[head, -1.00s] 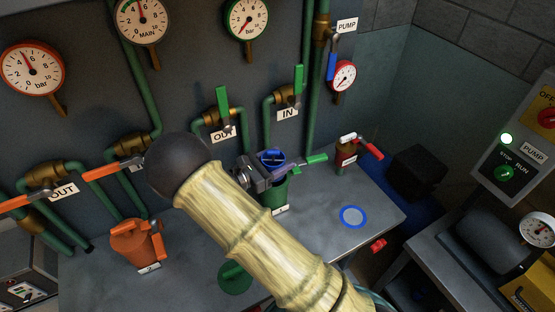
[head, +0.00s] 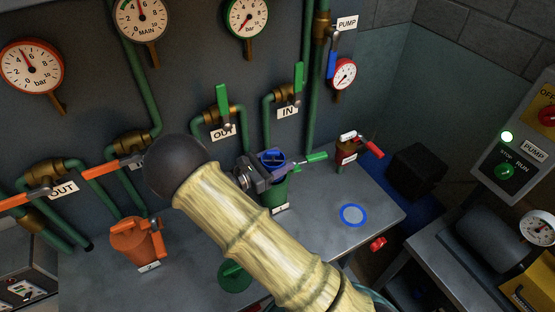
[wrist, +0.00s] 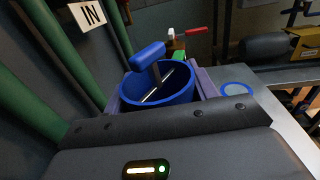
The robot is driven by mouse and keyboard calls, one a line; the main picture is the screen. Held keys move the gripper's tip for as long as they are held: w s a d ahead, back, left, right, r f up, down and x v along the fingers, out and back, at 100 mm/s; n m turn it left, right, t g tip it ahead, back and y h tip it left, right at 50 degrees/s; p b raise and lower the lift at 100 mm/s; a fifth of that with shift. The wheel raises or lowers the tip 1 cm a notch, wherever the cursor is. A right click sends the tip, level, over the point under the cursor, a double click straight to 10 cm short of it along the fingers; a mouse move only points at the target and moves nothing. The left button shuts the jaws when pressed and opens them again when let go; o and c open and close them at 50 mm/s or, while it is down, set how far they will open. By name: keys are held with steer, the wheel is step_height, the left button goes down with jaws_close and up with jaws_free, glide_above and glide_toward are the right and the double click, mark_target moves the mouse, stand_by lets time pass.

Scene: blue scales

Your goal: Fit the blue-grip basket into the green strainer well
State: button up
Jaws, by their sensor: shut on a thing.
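The blue basket (wrist: 157,98) with its blue grip (wrist: 147,55) and a thin metal bar is between the two purplish fingers of my gripper (wrist: 160,80) in the wrist view. My gripper is shut on it. In the head view the basket (head: 272,157) shows at the mouth of the green strainer well (head: 274,194), and my gripper (head: 265,172) lies across the well's upper part from the left. The fingers and wrist hide much of the basket's lower part, so I cannot tell how deep it sits in the well.
A green lid (head: 235,277) lies on the bench, partly behind my arm. An orange strainer (head: 132,243) stands left. A blue-rimmed disc (head: 353,215) and a brown canister with a red lever (head: 347,155) are right. Pipes and valve handles line the wall behind. The bench's right front is clear.

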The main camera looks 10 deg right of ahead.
steer(key=shift+f, duration=0.45)
steer(key=o, duration=1.1)
steer(key=shift+s+a+f+b, duration=0.15)
steer(key=shift+s+a+b, duration=0.25)
steer(key=shift+a, duration=0.15)
steer(key=b+v, duration=0.1)
steer(key=v, duration=0.5)
steer(key=shift+r, duration=0.2)
steer(key=shift+a, duration=0.15)
